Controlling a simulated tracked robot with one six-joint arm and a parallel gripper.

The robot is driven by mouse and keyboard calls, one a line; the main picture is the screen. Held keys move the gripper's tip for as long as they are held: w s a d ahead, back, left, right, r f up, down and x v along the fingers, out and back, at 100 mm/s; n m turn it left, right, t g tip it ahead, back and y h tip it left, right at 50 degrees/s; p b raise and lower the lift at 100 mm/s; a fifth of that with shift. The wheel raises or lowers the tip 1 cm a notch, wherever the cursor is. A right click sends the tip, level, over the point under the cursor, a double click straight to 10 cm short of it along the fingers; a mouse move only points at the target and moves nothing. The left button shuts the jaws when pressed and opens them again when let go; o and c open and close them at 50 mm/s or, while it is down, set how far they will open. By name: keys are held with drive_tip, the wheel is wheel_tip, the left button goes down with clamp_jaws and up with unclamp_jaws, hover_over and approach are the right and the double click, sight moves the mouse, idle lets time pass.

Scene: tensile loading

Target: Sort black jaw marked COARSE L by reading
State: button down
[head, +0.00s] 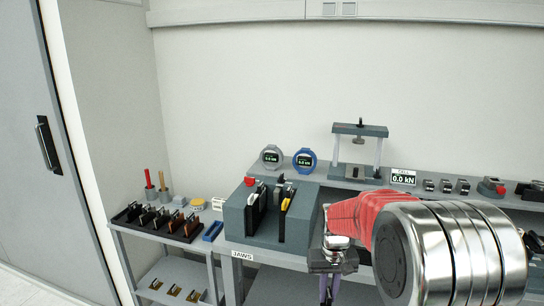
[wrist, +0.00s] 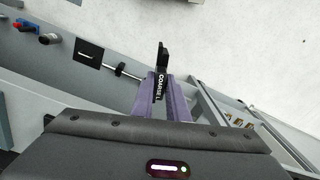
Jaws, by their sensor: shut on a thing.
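A black jaw (wrist: 161,58) with white lettering that reads COARSE and a partly hidden L stands up between my gripper's purple fingers in the wrist view. My gripper (wrist: 161,92) is shut on it. In the head view my gripper (head: 330,288) points down at the bottom, right of the grey slotted block (head: 238,222) above the JAWS label (head: 242,256). The jaw cannot be made out there. The block holds black pieces and one yellow-topped piece. A grey round gauge (head: 271,157) and a blue round gauge (head: 305,160) stand behind, their readings too small to be sure.
A black rack (head: 186,236) with several clips and a blue tray (head: 213,231) are on the left bench. A test frame (head: 361,130) and a display (head: 403,177) reading 0.0 kN stand on the back shelf. My arm covers the lower right.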

drive_tip(key=s+f, duration=0.4)
drive_tip(key=f, duration=1.1)
drive_tip(key=shift+a, duration=0.1)
